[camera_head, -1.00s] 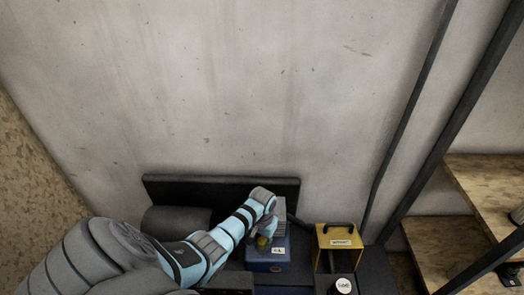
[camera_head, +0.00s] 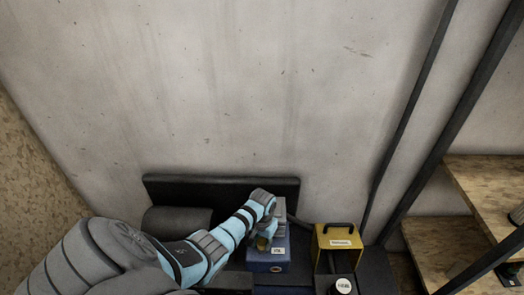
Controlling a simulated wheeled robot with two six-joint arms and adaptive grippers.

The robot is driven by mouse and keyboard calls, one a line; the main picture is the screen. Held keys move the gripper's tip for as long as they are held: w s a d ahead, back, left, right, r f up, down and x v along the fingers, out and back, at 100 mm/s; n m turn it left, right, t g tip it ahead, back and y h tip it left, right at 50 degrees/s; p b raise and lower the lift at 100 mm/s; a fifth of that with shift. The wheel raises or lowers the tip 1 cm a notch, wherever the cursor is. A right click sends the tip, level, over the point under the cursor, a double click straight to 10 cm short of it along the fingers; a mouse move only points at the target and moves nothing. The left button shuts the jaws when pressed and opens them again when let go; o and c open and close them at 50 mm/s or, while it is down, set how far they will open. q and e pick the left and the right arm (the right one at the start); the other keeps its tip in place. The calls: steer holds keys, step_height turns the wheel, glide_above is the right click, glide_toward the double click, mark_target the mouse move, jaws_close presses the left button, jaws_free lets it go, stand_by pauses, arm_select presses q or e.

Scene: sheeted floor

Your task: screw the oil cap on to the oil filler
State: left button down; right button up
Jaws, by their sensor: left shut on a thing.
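My left gripper (camera_head: 264,231) reaches in from the left and is over the blue box-shaped unit (camera_head: 267,266), which has a white label. It is shut on a small yellow cap (camera_head: 262,243), taken to be the oil cap, at the top of the blue unit. The oil filler itself is hidden under the cap and gripper, so I cannot tell how the cap sits on it. My right gripper is not in view.
A yellow box-like frame with a black handle (camera_head: 338,243) stands right of the blue unit. A white-topped round item (camera_head: 343,286) is in front of it. A dark panel and grey cylinder (camera_head: 176,220) lie behind my arm. Wooden shelves (camera_head: 490,190) are at right.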

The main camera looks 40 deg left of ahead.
arm_select(q)
steer(key=shift+f, duration=0.2)
steer(key=shift+f+b, duration=0.3)
steer(key=shift+b, duration=0.1)
steer(key=shift+f, duration=0.3)
